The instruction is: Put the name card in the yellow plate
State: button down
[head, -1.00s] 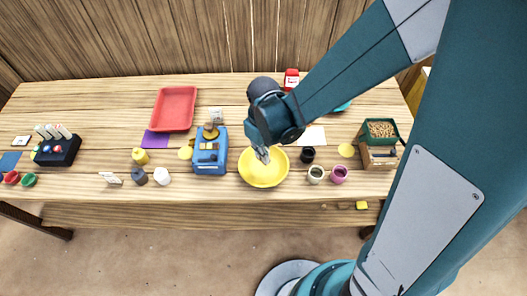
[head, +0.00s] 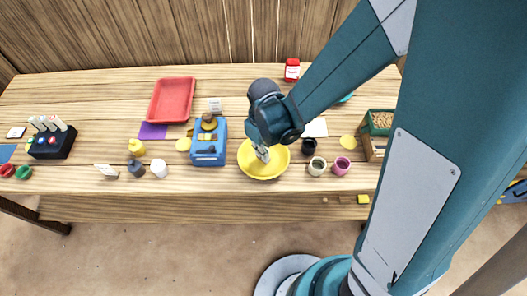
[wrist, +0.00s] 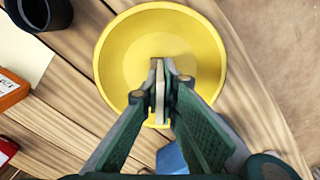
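The yellow plate (head: 246,166) is a round, shallow dish near the front middle of the table. It also shows in the wrist view (wrist: 112,60). My gripper (head: 262,156) is over the plate and points down into it. In the wrist view my gripper (wrist: 166,92) is closed on a thin, pale tan piece, the name card (wrist: 159,88), seen edge-on. The card is over the plate's inside. I cannot tell whether its lower edge touches the plate. Its printed face is hidden.
A blue box-like item (head: 208,155) stands close left of the plate. A black cup (head: 309,147), a pale cup (head: 317,167) and a pink cup (head: 341,166) stand to the right. A red tray (head: 172,99) lies at the back left. Small white cards stand elsewhere on the table.

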jog(key=c, duration=2.6)
grip_release()
jog(key=shift+o, duration=0.2)
jog(key=shift+r+p, duration=2.05)
jog(key=shift+r, duration=1.45)
